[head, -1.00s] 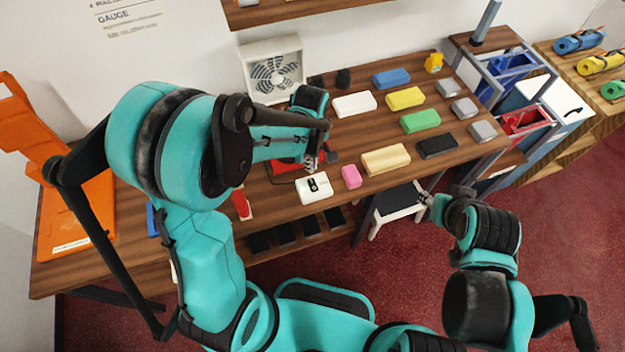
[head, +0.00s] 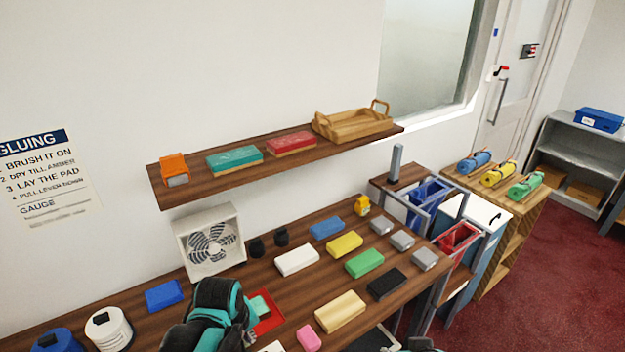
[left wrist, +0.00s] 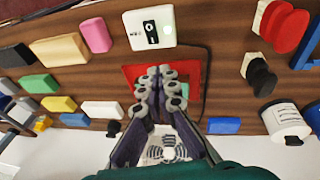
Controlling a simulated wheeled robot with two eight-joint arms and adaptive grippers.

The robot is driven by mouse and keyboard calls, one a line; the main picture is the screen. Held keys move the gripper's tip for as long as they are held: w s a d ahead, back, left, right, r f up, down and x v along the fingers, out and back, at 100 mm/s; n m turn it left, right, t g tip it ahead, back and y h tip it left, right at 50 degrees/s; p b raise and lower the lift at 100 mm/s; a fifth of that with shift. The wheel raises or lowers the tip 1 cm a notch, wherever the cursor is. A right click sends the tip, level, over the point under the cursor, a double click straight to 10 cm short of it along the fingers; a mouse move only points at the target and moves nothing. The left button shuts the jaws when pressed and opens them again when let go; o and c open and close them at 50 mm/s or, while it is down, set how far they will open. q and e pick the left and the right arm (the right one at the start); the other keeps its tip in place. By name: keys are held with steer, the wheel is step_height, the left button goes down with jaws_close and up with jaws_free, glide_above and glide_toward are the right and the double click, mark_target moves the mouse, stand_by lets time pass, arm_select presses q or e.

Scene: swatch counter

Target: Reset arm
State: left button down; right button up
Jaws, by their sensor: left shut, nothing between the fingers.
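My left gripper (left wrist: 161,78) points down over the counter in the left wrist view, its fingertips together and empty. They lie over a red tray-like thing (left wrist: 189,68) with a green part, beside the white box with a black switch (left wrist: 149,27); I cannot tell if they touch it. In the head view my teal and black left wrist (head: 208,312) stands at the bottom, left of the red thing (head: 268,318), and hides the fingers. Only a dark top piece of my right arm (head: 422,345) shows at the bottom edge; its fingers cannot be made out.
Several coloured blocks, among them a green one (head: 364,262) and a cream one (head: 340,310), lie on the wooden counter (head: 300,284). A white fan (head: 209,240) stands at the back. A wooden shelf (head: 212,185) hangs above. Blue and white canisters (head: 109,330) stand at left.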

arm_select(q)
steer(key=s+a+r+m+t+b, duration=0.1)
steer(key=s+a+m+t+b, duration=0.1)
steer(key=s+m, duration=0.4)
steer(key=shift+s+a+m+t+b, duration=0.25)
steer(key=shift+s+m+t+b, duration=0.15)
steer(key=shift+m+t+b, duration=0.55)
